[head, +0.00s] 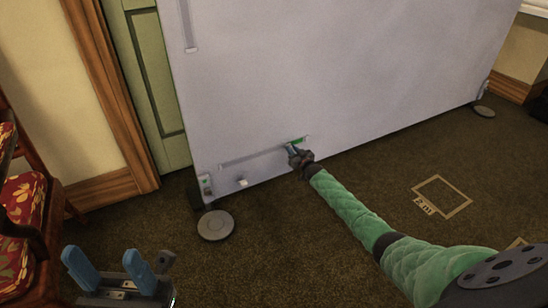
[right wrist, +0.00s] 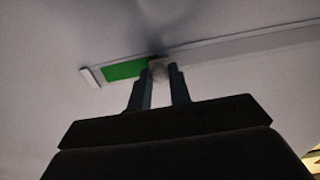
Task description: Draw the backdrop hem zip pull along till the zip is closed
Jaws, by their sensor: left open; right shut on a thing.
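The pale grey backdrop (head: 340,80) stands upright. Its hem zip (head: 252,157) is a straight strip low on the panel, with a green patch (head: 298,140) at its right end. In the right wrist view the zip strip (right wrist: 240,44) runs to the right, and the green patch (right wrist: 122,70) lies left of the pull. My right gripper (head: 295,152) is at the zip's right end. It is shut on the pale zip pull (right wrist: 158,66), partly hidden by the fingers. My left gripper (head: 109,266) is open and empty at the lower left, away from the backdrop.
A small white block (head: 242,183) sits on the panel below the zip. Round grey discs stand on the carpet at the left (head: 215,225) and right (head: 484,111) of the backdrop. A red chair (head: 22,205) is at the far left. The carpet in front is mostly clear.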

